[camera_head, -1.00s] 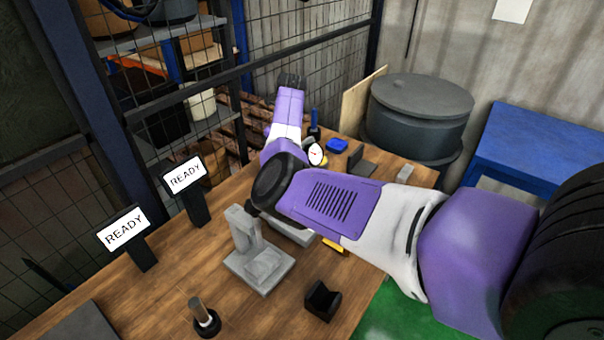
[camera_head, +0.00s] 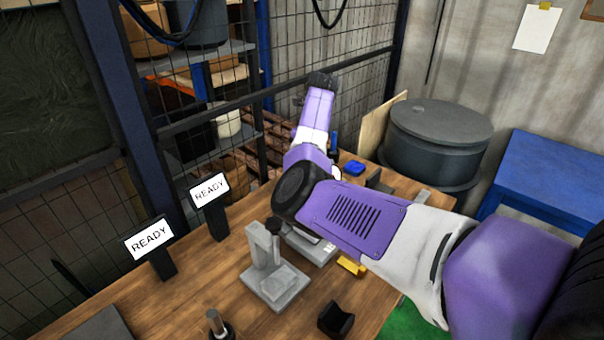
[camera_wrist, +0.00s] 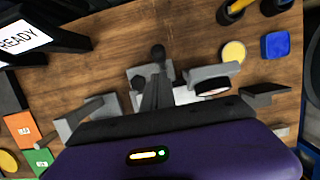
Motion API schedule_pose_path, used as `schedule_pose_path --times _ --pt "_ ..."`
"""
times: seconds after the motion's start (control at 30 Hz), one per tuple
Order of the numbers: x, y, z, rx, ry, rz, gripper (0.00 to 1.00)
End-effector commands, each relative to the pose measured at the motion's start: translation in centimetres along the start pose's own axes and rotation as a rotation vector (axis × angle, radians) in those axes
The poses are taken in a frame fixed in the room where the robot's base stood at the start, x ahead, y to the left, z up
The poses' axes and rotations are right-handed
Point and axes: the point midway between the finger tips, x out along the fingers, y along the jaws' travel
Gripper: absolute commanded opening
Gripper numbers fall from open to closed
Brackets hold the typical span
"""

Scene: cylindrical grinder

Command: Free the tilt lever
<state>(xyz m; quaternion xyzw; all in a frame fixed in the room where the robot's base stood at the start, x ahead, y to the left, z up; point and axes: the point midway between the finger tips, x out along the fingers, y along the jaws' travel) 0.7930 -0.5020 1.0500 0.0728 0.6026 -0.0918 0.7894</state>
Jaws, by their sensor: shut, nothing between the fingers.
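I cannot tell for sure which is the tilt lever. My gripper (camera_wrist: 155,82) is shut and empty, over the grey fixture parts. I cannot tell whether it touches a knob. The arm hides part of the machine in the head view.
Two READY screens (camera_head: 150,238) stand at the left by the mesh fence. A black V-shaped block (camera_head: 336,319) and a yellow object (camera_head: 351,266) are on the bench. A blue box (camera_wrist: 275,45) and a round yellow-topped item (camera_wrist: 233,51) sit upper right.

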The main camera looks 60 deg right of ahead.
Motion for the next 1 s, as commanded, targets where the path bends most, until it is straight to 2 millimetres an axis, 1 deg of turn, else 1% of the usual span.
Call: schedule_pose_path --times 0.13,0.3,0.47,1.0 --pt "-2.1 -0.1 1.1 0.0 -0.002 -0.001 0.0" --pt "-3.4 0.0 1.7 0.002 0.001 0.0 0.0" --pt "-3.7 -0.1 1.8 0.003 0.002 0.0 0.0" --pt "-3.7 -0.1 1.8 0.002 0.002 0.0 0.0"
